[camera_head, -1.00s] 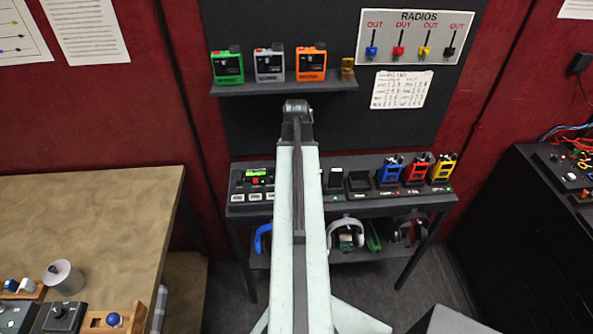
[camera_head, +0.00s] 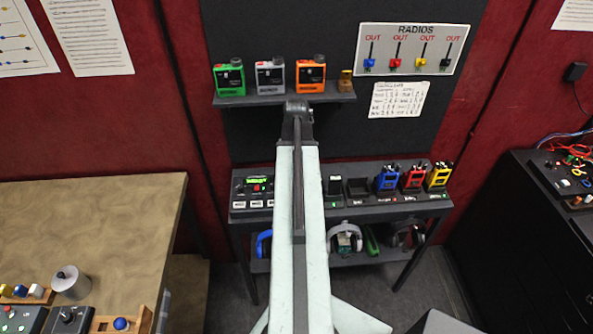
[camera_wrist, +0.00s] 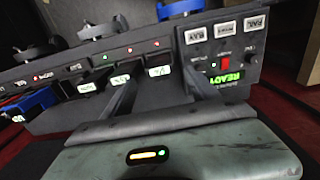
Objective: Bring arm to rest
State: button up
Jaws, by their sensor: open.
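My arm (camera_head: 299,220) reaches straight ahead from the bottom middle of the head view. Its far end points at the dark wall board. My gripper (camera_wrist: 160,80) shows in the wrist view with its two dark fingers apart and nothing visible between them. The fingers point toward the console, which appears turned around in this view. The console's green READY display (camera_wrist: 228,80), red button (camera_wrist: 225,62) and labelled buttons lie near the fingers. I cannot tell the exact gap to the console. In the head view the jaws are too small to tell apart.
A shelf (camera_head: 240,101) holds green, white and orange devices. Below, the console bench (camera_head: 395,208) holds blue, red and yellow radios, with headsets underneath. A black cabinet (camera_head: 530,240) stands right.

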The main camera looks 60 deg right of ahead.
notch_tip(320, 180, up, 4)
jog(key=shift+f+p, duration=0.1)
jog(key=shift+p, duration=1.05)
jog(key=shift+f, duration=0.1)
